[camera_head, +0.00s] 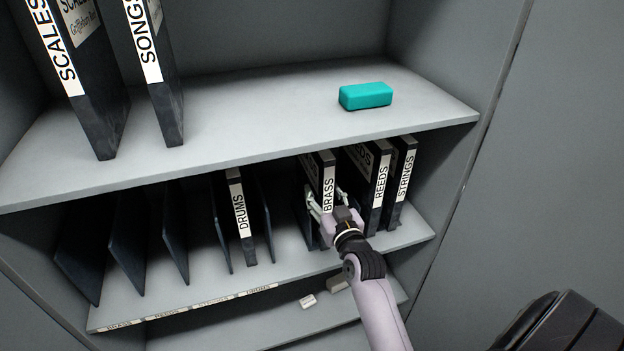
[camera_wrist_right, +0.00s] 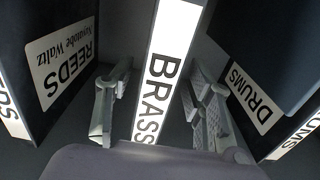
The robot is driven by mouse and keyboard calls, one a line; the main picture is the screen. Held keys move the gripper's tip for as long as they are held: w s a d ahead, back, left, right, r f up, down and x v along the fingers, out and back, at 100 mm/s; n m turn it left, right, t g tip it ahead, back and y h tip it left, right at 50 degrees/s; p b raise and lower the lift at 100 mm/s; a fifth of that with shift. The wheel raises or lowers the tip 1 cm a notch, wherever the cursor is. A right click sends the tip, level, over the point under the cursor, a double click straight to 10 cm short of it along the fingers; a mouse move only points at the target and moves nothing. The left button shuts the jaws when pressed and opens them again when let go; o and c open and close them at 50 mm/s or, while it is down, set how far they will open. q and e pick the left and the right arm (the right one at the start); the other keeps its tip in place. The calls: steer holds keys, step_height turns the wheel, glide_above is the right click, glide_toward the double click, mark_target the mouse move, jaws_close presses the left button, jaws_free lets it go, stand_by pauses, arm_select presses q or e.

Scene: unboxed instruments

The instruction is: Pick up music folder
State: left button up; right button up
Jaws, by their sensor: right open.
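The black BRASS music folder (camera_head: 327,170) stands upright on the middle shelf, with its white label facing out. My right gripper (camera_head: 327,199) is open, with one finger on each side of this folder's spine. In the right wrist view the BRASS label (camera_wrist_right: 166,75) stands between the two open fingers (camera_wrist_right: 158,105), with a visible gap on both sides. The palm hides the lower end of the spine. Other folders on this shelf are REEDS (camera_head: 379,186), STRINGS (camera_head: 403,180) and DRUMS (camera_head: 239,212). My left gripper is not in view.
The SCALES (camera_head: 76,75) and SONGS (camera_head: 155,70) folders and a teal block (camera_head: 365,95) are on the upper shelf (camera_head: 250,115). Thin dark dividers (camera_head: 128,240) split the middle shelf. Two small pale blocks (camera_head: 308,301) lie on the bottom shelf.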

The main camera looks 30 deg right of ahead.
mark_target(312, 183)
steer(key=shift+w+d+r, duration=0.15)
steer(key=shift+w+d, duration=0.05)
steer(key=shift+w, duration=0.3)
steer(key=p+x, duration=0.2)
steer(key=x, duration=0.2)
steer(key=shift+w+d, duration=0.1)
steer(key=shift+w, duration=0.1)
steer(key=shift+c, duration=0.3)
steer(key=shift+c, duration=1.3)
steer(key=c, duration=0.8)
jaws_close()
